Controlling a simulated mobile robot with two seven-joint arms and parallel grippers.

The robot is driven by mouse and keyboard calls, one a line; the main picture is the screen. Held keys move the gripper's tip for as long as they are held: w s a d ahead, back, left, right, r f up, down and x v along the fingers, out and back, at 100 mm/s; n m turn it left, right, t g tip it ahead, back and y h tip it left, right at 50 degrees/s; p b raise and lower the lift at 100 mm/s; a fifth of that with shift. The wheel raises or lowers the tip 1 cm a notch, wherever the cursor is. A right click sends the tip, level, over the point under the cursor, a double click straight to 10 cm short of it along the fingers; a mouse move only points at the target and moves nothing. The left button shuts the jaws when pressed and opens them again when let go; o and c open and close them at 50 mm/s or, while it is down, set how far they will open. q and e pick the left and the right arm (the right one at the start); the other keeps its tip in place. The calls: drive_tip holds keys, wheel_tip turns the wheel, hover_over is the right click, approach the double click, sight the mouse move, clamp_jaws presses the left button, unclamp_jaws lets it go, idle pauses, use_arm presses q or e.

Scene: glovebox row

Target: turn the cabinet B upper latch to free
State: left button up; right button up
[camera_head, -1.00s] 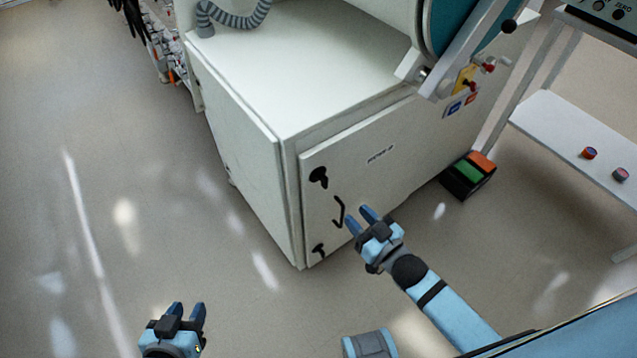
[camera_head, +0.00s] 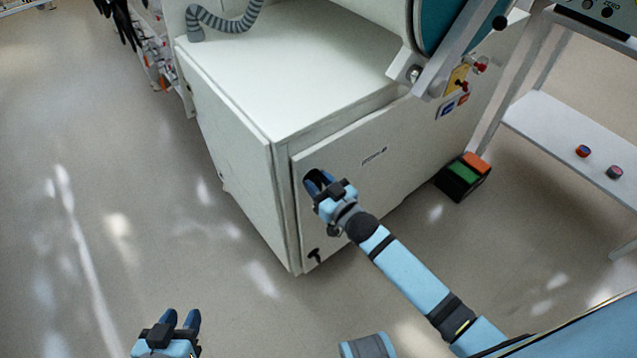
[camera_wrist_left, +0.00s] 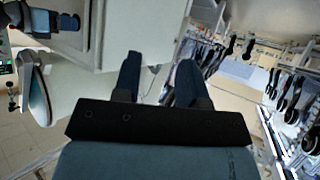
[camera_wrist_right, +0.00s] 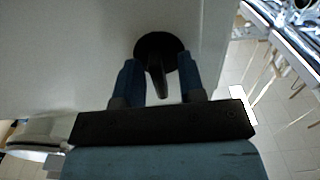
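The cabinet (camera_head: 400,155) is white, with a front door that carries black latches. The upper latch (camera_wrist_right: 158,55) has a round black base and a lever, seen in the right wrist view. In the head view my right gripper covers it. My right gripper (camera_wrist_right: 158,82) is open at the door, with one blue finger on each side of the lever. I cannot tell whether the fingers touch it. It also shows in the head view (camera_head: 318,182). The lower latch (camera_head: 314,255) is in plain view below. My left gripper (camera_head: 181,319) is open and empty, away from the cabinet.
A black box with green and orange pads (camera_head: 464,176) stands on the floor right of the cabinet. A white shelf (camera_head: 560,130) with two small round items is further right. A grey hose (camera_head: 225,20) lies on the cabinet top. The floor at left is clear.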

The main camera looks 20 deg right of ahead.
clamp_jaws()
